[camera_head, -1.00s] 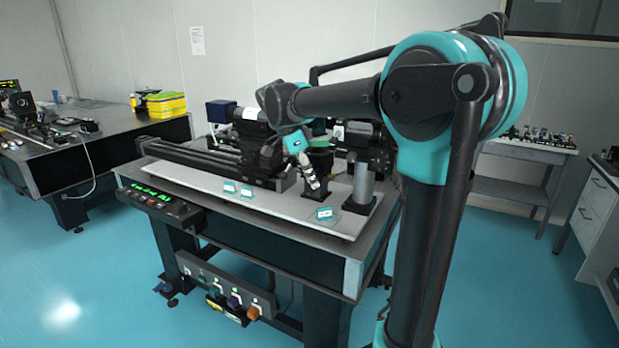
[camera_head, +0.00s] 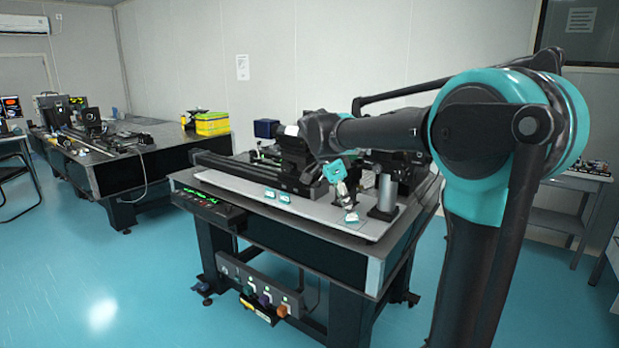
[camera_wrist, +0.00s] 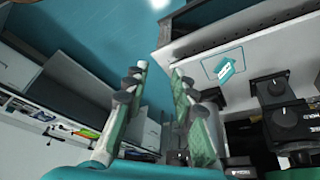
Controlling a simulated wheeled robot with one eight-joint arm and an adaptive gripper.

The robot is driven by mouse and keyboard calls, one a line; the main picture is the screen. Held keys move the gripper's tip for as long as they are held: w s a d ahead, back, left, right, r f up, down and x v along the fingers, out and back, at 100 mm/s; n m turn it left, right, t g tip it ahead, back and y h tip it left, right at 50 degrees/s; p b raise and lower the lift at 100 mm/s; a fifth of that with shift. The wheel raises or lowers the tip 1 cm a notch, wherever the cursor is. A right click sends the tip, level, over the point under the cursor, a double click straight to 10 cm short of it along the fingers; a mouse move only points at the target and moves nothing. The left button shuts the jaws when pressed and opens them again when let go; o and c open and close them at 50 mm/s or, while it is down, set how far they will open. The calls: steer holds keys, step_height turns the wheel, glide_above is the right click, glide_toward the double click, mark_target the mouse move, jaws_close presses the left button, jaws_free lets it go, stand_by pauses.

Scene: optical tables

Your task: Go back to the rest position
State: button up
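My gripper (camera_head: 341,188) hangs over the front part of the middle optical table (camera_head: 360,240), at the end of my folded-down arm. In the wrist view my gripper (camera_wrist: 158,70) shows two fingers standing apart with nothing between them, so it is open and empty. The wrist view looks past the fingers at the blue floor and the table's edge. A small teal-and-white label piece (camera_wrist: 225,69) lies on the light board to the right of the fingers, apart from them.
Optical gear and a metal post (camera_head: 386,192) stand close around my gripper on the table. A control box with green digits (camera_head: 208,208) is on the table's left edge. A second table with a yellow box (camera_head: 213,123) is at left. Blue floor (camera_head: 100,270) is free at front left.

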steer(key=s+d+f+n+t+y, duration=0.1)
steer(key=s+d+f+n+y, duration=0.1)
steer(key=s+d+f+n, duration=0.2)
steer(key=s+d+f+n+t+y, duration=0.2)
steer(key=s+d+f+n, duration=0.2)
steer(key=s+f+n, duration=0.7)
steer(key=s+f, duration=0.5)
steer(key=f, duration=0.4)
steer(key=shift+d, duration=0.15)
